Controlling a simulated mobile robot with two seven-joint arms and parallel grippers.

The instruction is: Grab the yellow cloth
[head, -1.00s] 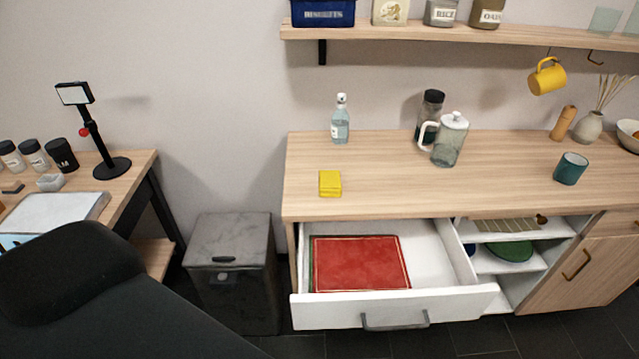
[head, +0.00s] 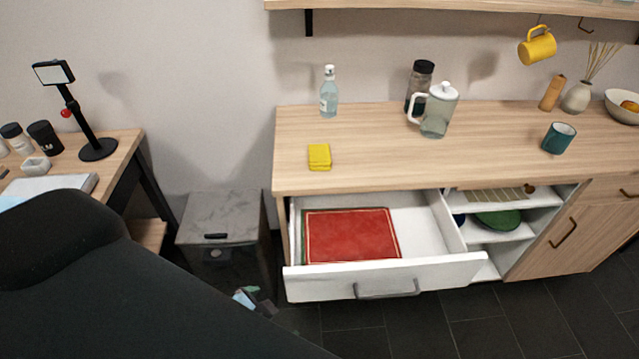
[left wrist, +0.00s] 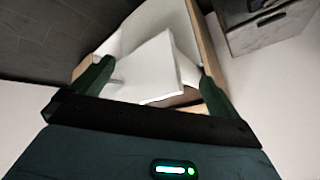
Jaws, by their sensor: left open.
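The yellow cloth (head: 319,157) is a small folded stack lying on the wooden counter (head: 380,172), near its front left corner. My left gripper shows in the left wrist view (left wrist: 156,66) with its green fingers spread wide and nothing between them. In the head view a small blue and green part, likely my left gripper (head: 252,297), shows low in front of the bin, well below the cloth and apart from it. The cloth cannot be made out in the left wrist view. My right gripper is not in view.
An open white drawer (head: 430,270) holding a red flat item (head: 350,236) juts out below the cloth. A clear bottle (head: 329,95), a glass pitcher (head: 438,112) and a teal cup (head: 558,138) stand on the counter. A dark bin (head: 222,225) stands left of the drawer.

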